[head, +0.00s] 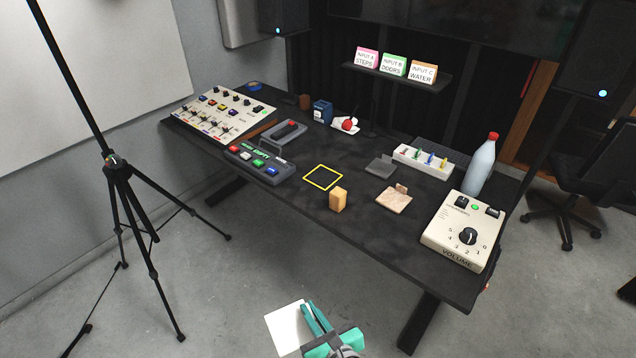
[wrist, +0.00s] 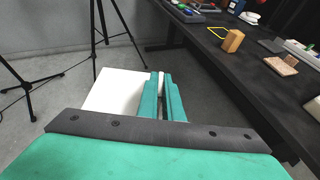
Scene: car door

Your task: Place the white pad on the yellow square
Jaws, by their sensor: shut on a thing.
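The white pad (head: 287,328) is a flat square held by my gripper (head: 318,318) at the bottom of the head view, in front of the table's front edge. In the wrist view the white pad (wrist: 118,92) sticks out to the left of the teal fingers of my gripper (wrist: 161,84), which are shut on its right edge. The yellow square (head: 323,177) is an outline on the dark table top, beyond the gripper, with nothing inside it. Part of it shows at the top of the wrist view (wrist: 217,33).
A yellow-orange block (head: 338,200) stands just right of the square. A button panel (head: 260,164) lies to its left. A wooden piece (head: 394,199), a volume box (head: 462,232) and a bottle (head: 480,165) are to the right. A tripod (head: 118,170) stands on the floor at left.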

